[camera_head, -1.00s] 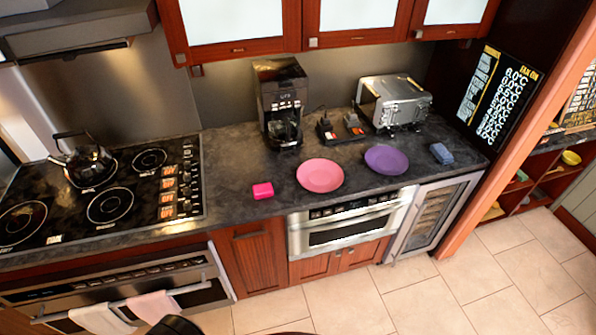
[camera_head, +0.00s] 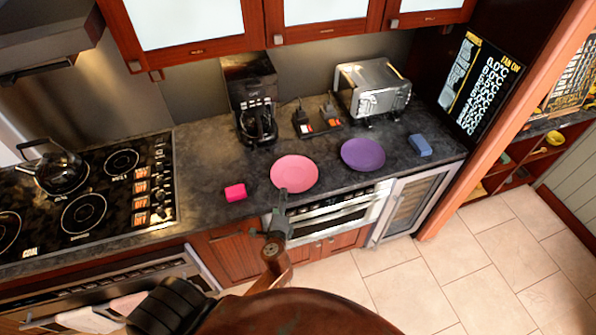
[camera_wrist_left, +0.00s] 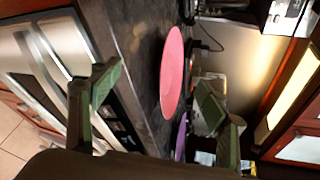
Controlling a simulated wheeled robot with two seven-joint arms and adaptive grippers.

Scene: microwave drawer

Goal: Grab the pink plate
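The pink plate (camera_head: 294,173) lies on the dark counter near its front edge, left of the purple plate (camera_head: 363,154). My left gripper (camera_head: 281,196) is at the near edge of the pink plate, seen side-on in the head view. In the left wrist view, the gripper (camera_wrist_left: 157,94) is open, its two green-grey fingers spread apart. The pink plate (camera_wrist_left: 172,72) shows edge-on beyond the gap between them, and the gap looks empty. I cannot tell whether a finger touches the plate. My right gripper is not in view.
A bright pink block (camera_head: 235,192) lies left of the plate and a blue one (camera_head: 419,146) lies at the right. A coffee maker (camera_head: 255,110), a toaster oven (camera_head: 373,88) and a stove with kettle (camera_head: 57,168) stand behind and left. A drawer appliance (camera_head: 335,212) is below the counter.

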